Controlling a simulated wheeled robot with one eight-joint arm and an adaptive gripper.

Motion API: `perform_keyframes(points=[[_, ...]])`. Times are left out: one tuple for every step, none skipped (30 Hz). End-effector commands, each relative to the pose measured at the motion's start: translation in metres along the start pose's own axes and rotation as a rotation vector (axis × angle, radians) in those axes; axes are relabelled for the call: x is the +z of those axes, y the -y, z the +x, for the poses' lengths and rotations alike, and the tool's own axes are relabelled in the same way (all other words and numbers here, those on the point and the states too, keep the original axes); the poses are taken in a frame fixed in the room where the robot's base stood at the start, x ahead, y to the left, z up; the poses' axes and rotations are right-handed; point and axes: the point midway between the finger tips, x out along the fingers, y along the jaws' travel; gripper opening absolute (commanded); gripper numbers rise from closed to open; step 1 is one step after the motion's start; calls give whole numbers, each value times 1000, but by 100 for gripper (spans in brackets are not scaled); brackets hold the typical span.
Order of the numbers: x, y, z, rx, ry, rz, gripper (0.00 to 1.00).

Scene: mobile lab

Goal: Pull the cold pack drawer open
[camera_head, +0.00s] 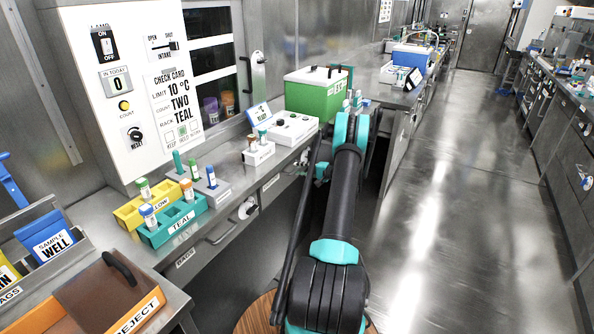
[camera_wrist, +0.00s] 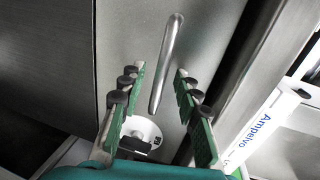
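In the wrist view, a metal bar handle (camera_wrist: 167,62) stands on a grey drawer front (camera_wrist: 120,35). My gripper (camera_wrist: 160,78) is open, with its green, dark-padded fingers on either side of the handle. I see clear gaps between the handle and both fingers, so it does not look gripped. No cold pack label is legible on this front. In the head view, my arm hides most of the far bench front and I cannot make out the gripper clearly. A drawer handle (camera_head: 304,158) shows just left of the arm.
A white round fitting (camera_wrist: 141,134) lies beside the left finger. A white panel marked Ampelvo (camera_wrist: 262,128) is at the right. The bench holds a yellow rack (camera_head: 128,216), a teal rack (camera_head: 160,236) and a green box (camera_head: 308,99). The aisle floor (camera_head: 450,220) is clear.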

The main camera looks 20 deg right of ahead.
Motion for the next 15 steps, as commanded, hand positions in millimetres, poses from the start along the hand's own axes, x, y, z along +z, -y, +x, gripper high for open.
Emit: perform_keyframes(points=[[0,0,6,0,1,0,32],[0,0,9,0,1,0,32],[0,0,12,0,1,0,32],[0,0,14,0,1,0,32],[0,0,16,0,0,0,32],[0,0,17,0,0,0,32],[0,0,18,0,0,0,32],[0,0,19,0,0,0,32],[0,0,19,0,-1,0,32],[0,0,19,0,-1,0,32],[0,0,19,0,-1,0,32],[0,0,19,0,-1,0,32],[0,0,19,0,-1,0,32],[0,0,19,0,-1,0,32],[0,0,19,0,0,0,32]])
